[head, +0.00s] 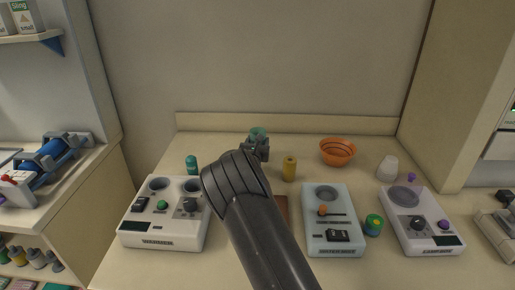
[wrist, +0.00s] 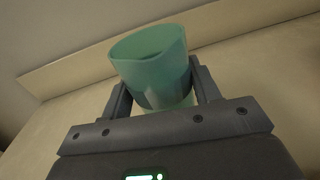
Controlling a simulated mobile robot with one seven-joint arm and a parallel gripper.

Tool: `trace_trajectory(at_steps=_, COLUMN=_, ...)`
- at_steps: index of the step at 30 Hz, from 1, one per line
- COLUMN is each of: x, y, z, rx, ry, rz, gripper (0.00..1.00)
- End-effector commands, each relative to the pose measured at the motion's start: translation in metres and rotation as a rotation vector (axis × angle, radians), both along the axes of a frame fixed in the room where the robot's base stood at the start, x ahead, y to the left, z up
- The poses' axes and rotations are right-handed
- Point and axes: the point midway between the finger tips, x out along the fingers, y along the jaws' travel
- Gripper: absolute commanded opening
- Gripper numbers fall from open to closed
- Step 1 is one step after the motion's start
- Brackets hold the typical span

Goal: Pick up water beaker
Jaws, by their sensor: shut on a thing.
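A teal green beaker (wrist: 150,62) stands between the two fingers of my gripper (wrist: 160,90) in the wrist view, with its open rim facing up and slightly tilted in the picture. The fingers are shut on its sides. In the head view the beaker (head: 258,132) shows only as a small green rim behind my gripper (head: 258,150), near the back of the counter. My arm hides most of it. I cannot tell whether its base touches the counter.
A yellow cylinder (head: 289,168) stands just right of my gripper. An orange bowl (head: 338,151) and a white cup (head: 387,168) are farther right. A teal bottle (head: 192,165) is to the left. Devices (head: 160,228), (head: 333,240) and (head: 425,235) line the front. A low backboard (head: 300,123) edges the counter.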

Motion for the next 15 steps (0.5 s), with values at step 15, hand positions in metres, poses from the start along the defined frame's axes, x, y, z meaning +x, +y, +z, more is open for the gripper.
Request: trace_trajectory(at_steps=15, x=-0.020, y=-0.061, z=0.037, rx=0.001, ry=0.000, rz=-0.003, gripper=0.30)
